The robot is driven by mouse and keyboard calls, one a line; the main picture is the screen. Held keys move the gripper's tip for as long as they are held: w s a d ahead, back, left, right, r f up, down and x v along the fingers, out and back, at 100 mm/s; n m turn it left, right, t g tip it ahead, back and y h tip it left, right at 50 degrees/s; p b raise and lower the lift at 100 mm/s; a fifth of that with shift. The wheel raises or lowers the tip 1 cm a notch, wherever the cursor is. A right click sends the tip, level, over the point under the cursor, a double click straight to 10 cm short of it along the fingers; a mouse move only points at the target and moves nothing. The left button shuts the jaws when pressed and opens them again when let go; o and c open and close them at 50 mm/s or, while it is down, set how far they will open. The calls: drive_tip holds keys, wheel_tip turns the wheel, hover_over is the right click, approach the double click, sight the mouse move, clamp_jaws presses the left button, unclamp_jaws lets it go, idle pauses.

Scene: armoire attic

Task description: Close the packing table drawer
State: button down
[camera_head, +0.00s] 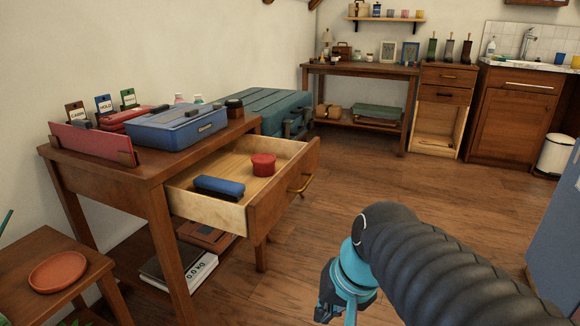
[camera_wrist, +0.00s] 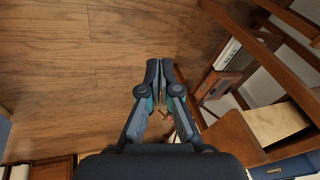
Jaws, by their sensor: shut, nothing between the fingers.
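The packing table (camera_head: 155,175) stands at the left in the head view. A blue case (camera_head: 219,187) and a round red container (camera_head: 263,165) lie inside the drawer. My gripper (camera_head: 326,305) is low in front of the drawer, to its right in the picture and apart from it. In the wrist view my gripper (camera_wrist: 160,72) points toward the floor, with its fingers together and nothing visible between them.
A blue box (camera_head: 177,129), a red rack and small items sit on the tabletop. A stool with a terracotta dish (camera_head: 58,271) stands at the left front. A teal trunk (camera_head: 268,108) is behind the table. Wooden floor (camera_head: 365,180) is clear right of the drawer.

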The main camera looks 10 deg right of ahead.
drive_tip(key=w+a+r+m+g+y+p, duration=0.1)
drive_tip(key=w+r+m+y+p, duration=0.1)
drive_tip(key=w+r+m+y, duration=0.3)
drive_tip(key=m+t+y+p, duration=0.5)
drive_tip(key=m+t+y, duration=0.3)
drive_tip(key=m, duration=0.8)
approach(293, 167)
drive_tip(key=x, duration=0.7)
drive_tip(key=shift+w+a+p, duration=0.1)
drive_tip(key=shift+w+p, duration=0.05)
drive_tip(key=shift+p, duration=0.25)
